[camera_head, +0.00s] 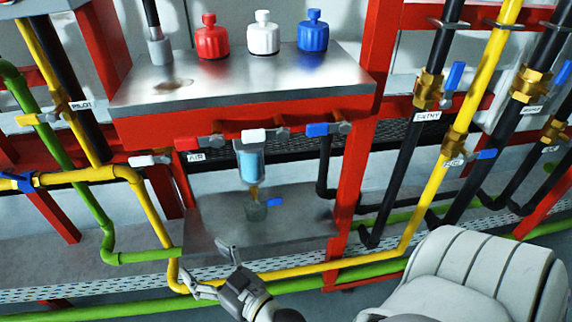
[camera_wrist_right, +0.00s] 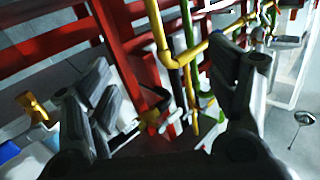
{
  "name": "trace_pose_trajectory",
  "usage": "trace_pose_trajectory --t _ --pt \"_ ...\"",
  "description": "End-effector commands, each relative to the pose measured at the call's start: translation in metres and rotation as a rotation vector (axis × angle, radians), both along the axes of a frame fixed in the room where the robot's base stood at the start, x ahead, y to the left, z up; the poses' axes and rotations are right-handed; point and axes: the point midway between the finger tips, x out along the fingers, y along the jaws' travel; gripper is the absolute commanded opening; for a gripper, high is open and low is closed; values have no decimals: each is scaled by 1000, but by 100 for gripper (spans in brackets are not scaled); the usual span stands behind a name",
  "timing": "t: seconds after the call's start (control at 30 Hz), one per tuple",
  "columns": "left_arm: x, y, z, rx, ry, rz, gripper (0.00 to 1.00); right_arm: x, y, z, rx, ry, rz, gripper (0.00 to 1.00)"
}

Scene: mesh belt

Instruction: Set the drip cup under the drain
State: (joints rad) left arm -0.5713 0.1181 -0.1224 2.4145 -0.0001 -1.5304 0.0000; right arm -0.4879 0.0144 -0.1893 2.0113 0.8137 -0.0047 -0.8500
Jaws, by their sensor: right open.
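A small clear cup (camera_head: 256,212) stands on the lower metal shelf (camera_head: 215,215). In the head view it appears just below the brass drain (camera_head: 254,192) of a filter with a blue bowl (camera_head: 250,165). A gap between drain and cup is hard to judge. A small blue lever (camera_head: 275,202) shows beside the cup. My right gripper (camera_head: 204,260) is open and empty, in front of the shelf and nearer to me than the cup. Its spread fingers also show in the right wrist view (camera_wrist_right: 162,65), where I cannot make out the cup. My left gripper is not in view.
Red, white and blue bottles (camera_head: 262,34) stand on the upper metal shelf (camera_head: 240,82). Yellow pipe (camera_head: 320,267) and green pipe (camera_head: 150,256) run in front of and beside the lower shelf. A red post (camera_head: 350,190) stands to its right.

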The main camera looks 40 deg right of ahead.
Motion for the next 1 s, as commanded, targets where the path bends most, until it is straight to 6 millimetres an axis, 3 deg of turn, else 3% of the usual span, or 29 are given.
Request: trace_pose_trajectory --t 0.13,0.3,0.5,0.7,0.83,1.0 --pt "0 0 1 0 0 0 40 -19 29 -15 -45 163 192 78" --pt "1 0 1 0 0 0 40 -54 34 -47 -118 430 305 78" --pt "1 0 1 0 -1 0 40 -107 -2 -81 -208 795 263 78" --pt "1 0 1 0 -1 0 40 -155 -51 -93 -260 1076 97 78" --pt "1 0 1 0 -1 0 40 -173 -69 -93 -271 1167 18 78" --pt "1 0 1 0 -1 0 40 -179 -76 -93 -274 1197 -12 78"
